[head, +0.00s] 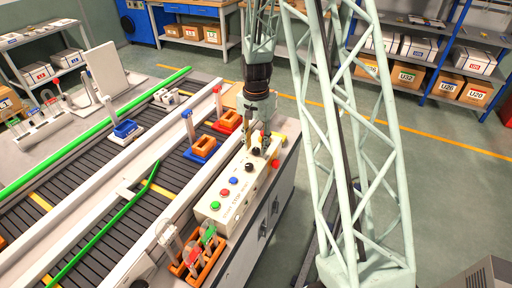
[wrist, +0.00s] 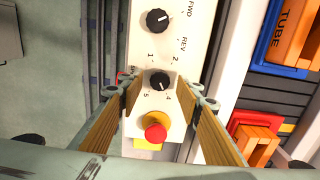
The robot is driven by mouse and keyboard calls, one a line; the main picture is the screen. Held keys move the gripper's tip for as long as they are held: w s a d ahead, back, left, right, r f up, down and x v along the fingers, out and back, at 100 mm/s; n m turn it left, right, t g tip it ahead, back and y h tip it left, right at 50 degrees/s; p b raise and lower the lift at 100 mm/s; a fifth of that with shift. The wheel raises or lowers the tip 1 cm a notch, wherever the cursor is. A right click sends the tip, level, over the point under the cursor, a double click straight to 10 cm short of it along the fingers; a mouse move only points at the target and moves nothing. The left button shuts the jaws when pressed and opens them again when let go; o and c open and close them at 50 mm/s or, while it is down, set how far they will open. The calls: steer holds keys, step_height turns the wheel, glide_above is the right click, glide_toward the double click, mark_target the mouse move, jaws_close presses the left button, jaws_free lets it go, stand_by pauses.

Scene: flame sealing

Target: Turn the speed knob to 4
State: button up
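The speed knob (wrist: 160,82) is a small black dial on the cream control panel (wrist: 178,40), with 1, 2, 4 and 5 readable around it in the wrist view. Its small pale mark seems to point to the lower right, towards 4, but is hard to read. My gripper (wrist: 161,92) is open, one finger on each side of the knob; I cannot tell whether either touches it. In the head view my gripper (head: 263,137) hangs down over the far end of the panel (head: 226,207), partly hiding the knobs there.
A FWD/REV knob (wrist: 159,21) lies above the speed knob in the wrist view. A red emergency button (wrist: 155,132) on yellow sits below it, between the fingers. Red (head: 224,192), blue (head: 233,181) and green (head: 214,205) buttons are on the nearer panel. A conveyor (head: 165,178) runs left of it.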

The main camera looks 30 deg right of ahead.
step_height(320, 180, up, 11)
stand_by(0.8)
steer(key=shift+r, duration=0.1)
stand_by(0.4)
step_height(320, 180, up, 12)
steer(key=n+t, duration=0.1)
steer(key=n, duration=0.2)
glide_above(255, 150)
steer(key=s+a, duration=0.6)
steer(key=s+a+r+n, duration=0.2)
steer(key=s+a+r, duration=0.3)
steer(key=s+r, duration=0.5)
steer(key=s+a+r+n+t, duration=0.1)
steer(key=s+a+r+n, duration=0.1)
steer(key=s, duration=0.6)
steer(key=s+a+r+n+t, duration=0.1)
steer(key=s+a+r+n, duration=0.1)
steer(key=s, duration=0.6)
steer(key=s+a+r+n+t, duration=0.1)
steer(key=s+a, duration=0.3)
steer(key=s, duration=0.4)
steer(key=shift+r+n, duration=0.55)
steer(key=shift+n, duration=0.15)
